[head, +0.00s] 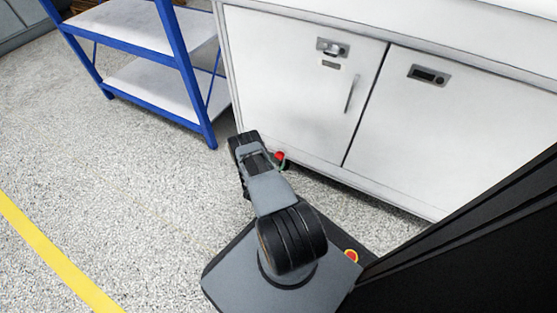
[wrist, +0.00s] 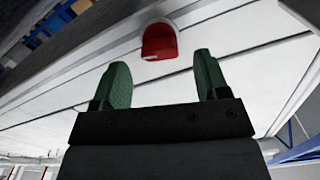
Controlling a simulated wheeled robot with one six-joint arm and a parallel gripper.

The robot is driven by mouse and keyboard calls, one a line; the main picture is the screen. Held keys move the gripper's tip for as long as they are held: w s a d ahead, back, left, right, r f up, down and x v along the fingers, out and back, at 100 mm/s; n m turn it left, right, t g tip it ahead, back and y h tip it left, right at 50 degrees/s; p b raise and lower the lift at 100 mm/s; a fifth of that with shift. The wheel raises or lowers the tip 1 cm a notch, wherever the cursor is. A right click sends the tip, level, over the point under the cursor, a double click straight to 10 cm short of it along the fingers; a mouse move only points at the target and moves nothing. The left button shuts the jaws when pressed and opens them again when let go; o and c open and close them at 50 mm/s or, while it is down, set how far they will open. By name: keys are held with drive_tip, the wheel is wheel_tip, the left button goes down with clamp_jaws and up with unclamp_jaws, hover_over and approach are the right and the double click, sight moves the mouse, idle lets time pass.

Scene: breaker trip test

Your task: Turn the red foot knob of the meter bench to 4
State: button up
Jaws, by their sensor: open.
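The red foot knob (head: 279,156) sits low on the front of the white meter bench (head: 290,75), near the floor, partly hidden by my arm in the head view. In the wrist view the red knob (wrist: 159,42) shows ahead of my gripper (wrist: 158,80), roughly midway between the two green fingers. My gripper is open and empty, and the knob appears beyond the fingertips. The fingers in the head view are mostly hidden by my arm. No number markings around the knob can be read.
A blue-framed shelf (head: 183,75) stands on the floor left of the bench. The bench front has a door handle (head: 351,93) and small panels (head: 429,75). A yellow line (head: 50,255) crosses the open speckled floor at left. A large dark panel fills the lower right.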

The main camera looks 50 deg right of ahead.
sight(278, 158)
drive_tip(key=shift+b+x, duration=0.45)
drive_tip(key=shift+x, duration=1.45)
drive_tip(key=shift+c, duration=0.4)
